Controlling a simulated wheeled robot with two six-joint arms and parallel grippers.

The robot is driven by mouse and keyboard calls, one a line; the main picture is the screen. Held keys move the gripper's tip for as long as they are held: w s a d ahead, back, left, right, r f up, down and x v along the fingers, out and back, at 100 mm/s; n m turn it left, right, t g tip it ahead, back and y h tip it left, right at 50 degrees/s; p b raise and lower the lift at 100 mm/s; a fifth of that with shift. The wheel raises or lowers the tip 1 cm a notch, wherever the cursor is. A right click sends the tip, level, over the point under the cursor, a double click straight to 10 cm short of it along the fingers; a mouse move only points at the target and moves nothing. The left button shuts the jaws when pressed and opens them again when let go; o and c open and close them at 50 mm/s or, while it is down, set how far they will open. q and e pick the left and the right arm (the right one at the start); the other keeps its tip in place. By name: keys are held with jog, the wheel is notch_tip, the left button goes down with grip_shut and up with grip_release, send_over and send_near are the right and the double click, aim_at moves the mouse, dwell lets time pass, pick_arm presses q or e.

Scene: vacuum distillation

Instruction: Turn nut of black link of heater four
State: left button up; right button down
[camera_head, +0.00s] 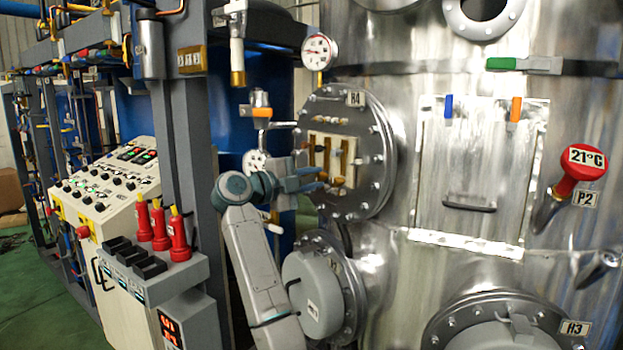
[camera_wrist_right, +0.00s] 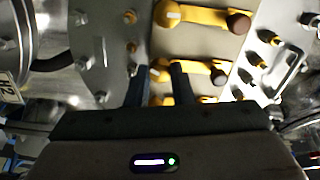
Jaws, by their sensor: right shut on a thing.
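Heater four (camera_head: 361,200) is the round grey flange labelled H4 on the steel tank in the head view. Its pale terminal block (camera_head: 343,140) carries brass-coloured links and nuts. My right gripper (camera_head: 322,178) reaches the lower left of this block. In the right wrist view its two dark fingers (camera_wrist_right: 158,76) are closed around a small brass nut (camera_wrist_right: 157,72), partly hidden between them, at the left end of a yellow link (camera_wrist_right: 195,66). This link has a dark end at its right. Another yellow link (camera_wrist_right: 200,14) with a dark round end lies above it. My left gripper is not in view.
A pressure gauge (camera_head: 318,52) and a valve with an orange part (camera_head: 260,98) are near the flange. A control panel (camera_head: 115,180) and red-handled items (camera_head: 160,228) stand to the left.

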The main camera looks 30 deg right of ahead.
jog(key=c, duration=1.3)
grip_release()
jog(key=shift+o, duration=0.2)
jog(key=a+b, duration=0.4)
jog(key=a, duration=0.7)
jog(key=shift+s, duration=0.25)
jog(key=shift+d, duration=0.1)
